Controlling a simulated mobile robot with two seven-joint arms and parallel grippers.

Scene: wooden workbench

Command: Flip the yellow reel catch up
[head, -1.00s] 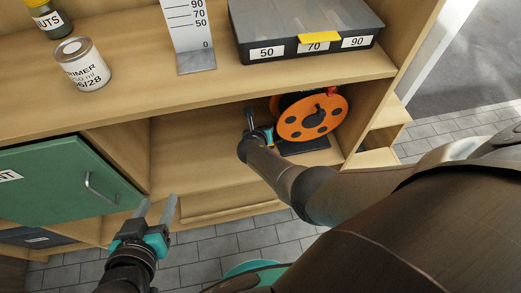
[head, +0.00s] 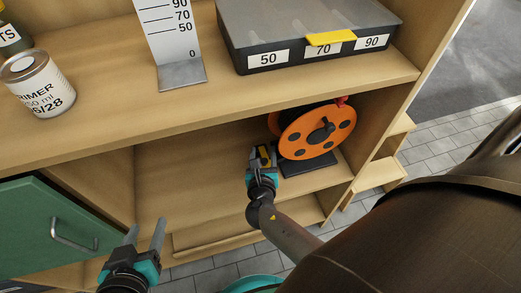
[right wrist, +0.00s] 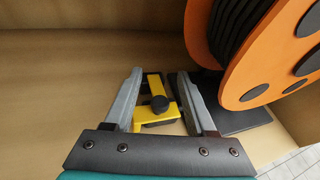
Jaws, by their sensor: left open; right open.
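The yellow reel catch (right wrist: 156,103) lies between the fingers of my right gripper (right wrist: 157,82) in the right wrist view. It has a dark round knob and sits low beside the orange cable reel (right wrist: 275,60). My right gripper is open, with one finger on each side of the catch; I cannot tell whether they touch it. In the head view the catch (head: 265,155) shows as a small yellow patch at my right gripper (head: 262,153), left of the reel (head: 317,130). My left gripper (head: 146,233) is open and empty in front of the shelf.
A grey-lidded case (head: 300,30) and a paint tin (head: 38,84) stand on the shelf above. A green cabinet front (head: 60,235) is at the left. The lower shelf left of the reel is clear (head: 190,190).

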